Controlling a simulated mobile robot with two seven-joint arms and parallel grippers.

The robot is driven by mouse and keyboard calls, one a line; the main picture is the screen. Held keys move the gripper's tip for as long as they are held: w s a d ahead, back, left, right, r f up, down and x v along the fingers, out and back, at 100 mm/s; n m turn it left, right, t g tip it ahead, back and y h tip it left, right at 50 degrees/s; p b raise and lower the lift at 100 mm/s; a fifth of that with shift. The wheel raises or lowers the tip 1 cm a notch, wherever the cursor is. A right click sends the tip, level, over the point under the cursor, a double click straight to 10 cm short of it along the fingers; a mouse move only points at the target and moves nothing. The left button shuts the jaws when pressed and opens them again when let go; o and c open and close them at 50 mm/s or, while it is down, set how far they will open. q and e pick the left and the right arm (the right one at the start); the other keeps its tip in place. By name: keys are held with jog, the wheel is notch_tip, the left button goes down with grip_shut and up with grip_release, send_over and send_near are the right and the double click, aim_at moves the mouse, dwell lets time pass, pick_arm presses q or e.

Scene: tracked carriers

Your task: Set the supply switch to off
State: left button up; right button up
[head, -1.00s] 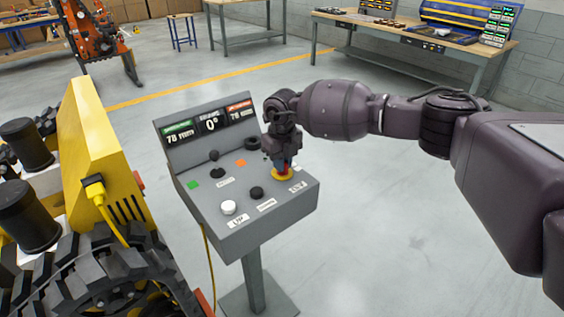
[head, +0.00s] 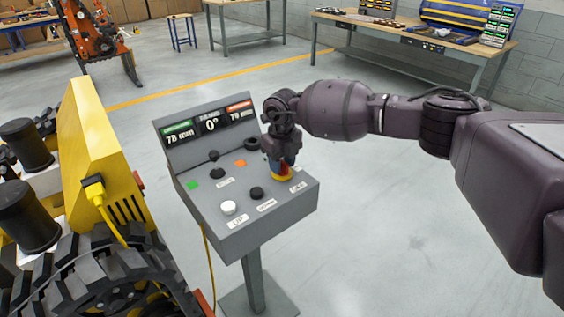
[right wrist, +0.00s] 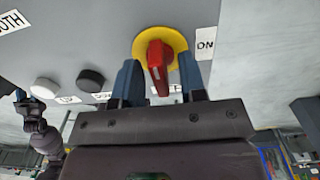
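The supply switch is a red rotary handle (right wrist: 157,65) on a yellow round plate (right wrist: 174,40), set in the sloping top of a grey console (head: 225,190). The handle's white-marked end points toward my gripper's palm in the right wrist view. A label by the plate's right side reads ON or DN; another label below is partly hidden. My right gripper (right wrist: 158,82) has its blue fingers on either side of the handle. The left finger is very close to it, and a gap shows at the right finger.
The console also has a white button (head: 228,207), a black button (head: 256,192), a joystick (head: 213,157) and green and orange markings. A yellow tracked carrier (head: 105,150) stands close on the left. Workbenches stand behind; the floor at the right is clear.

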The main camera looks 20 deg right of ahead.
jog(key=shift+r, duration=0.1)
notch_tip(320, 180, up, 11)
jog(key=shift+f+p, duration=0.2)
jog(key=shift+p, duration=0.25)
dwell(0.4)
